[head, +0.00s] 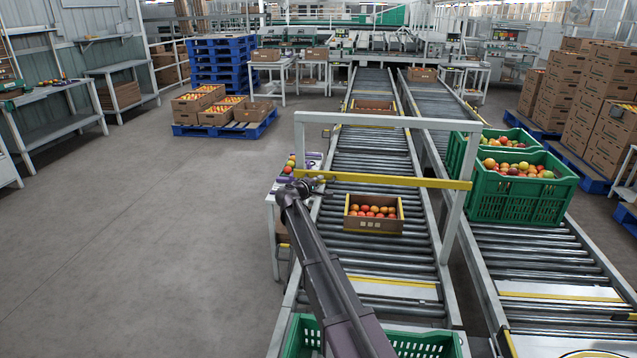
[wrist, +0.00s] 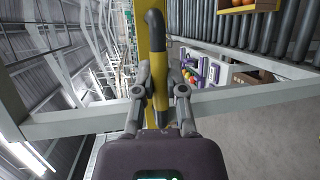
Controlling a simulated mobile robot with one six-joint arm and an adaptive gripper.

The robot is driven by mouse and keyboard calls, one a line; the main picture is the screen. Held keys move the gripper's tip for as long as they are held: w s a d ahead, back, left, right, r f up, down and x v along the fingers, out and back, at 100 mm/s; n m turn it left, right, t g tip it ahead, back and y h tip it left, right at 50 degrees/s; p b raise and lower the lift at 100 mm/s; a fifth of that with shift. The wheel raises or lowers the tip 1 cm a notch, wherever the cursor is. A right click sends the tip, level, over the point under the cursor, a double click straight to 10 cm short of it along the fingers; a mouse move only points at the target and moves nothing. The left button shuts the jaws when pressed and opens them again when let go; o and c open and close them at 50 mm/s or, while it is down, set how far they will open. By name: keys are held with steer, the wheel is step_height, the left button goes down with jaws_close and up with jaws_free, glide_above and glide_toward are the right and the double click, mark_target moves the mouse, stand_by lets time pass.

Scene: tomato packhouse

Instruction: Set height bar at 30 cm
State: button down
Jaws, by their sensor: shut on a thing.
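The height bar (head: 400,182) is a yellow crossbar on a pale frame (head: 385,121) spanning the roller conveyor. In the head view it looks roughly level, below the frame's top beam. My gripper (head: 308,184) is at the bar's left end, beside the left post. My gripper's fingers (wrist: 161,80) are closed around this handle. The contact is partly hidden by the fingers. No height scale is readable.
A carton of tomatoes (head: 373,226) sits on the rollers just near side of the bar. Green crates (head: 520,205) of tomatoes stand on the right conveyor. A small side table (head: 271,197) stands left of the frame.

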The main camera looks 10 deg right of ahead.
step_height(320, 180, down, 9)
steer(key=b, duration=0.8)
steer(key=shift+f, duration=0.15)
steer(key=c, duration=0.7)
jaws_free()
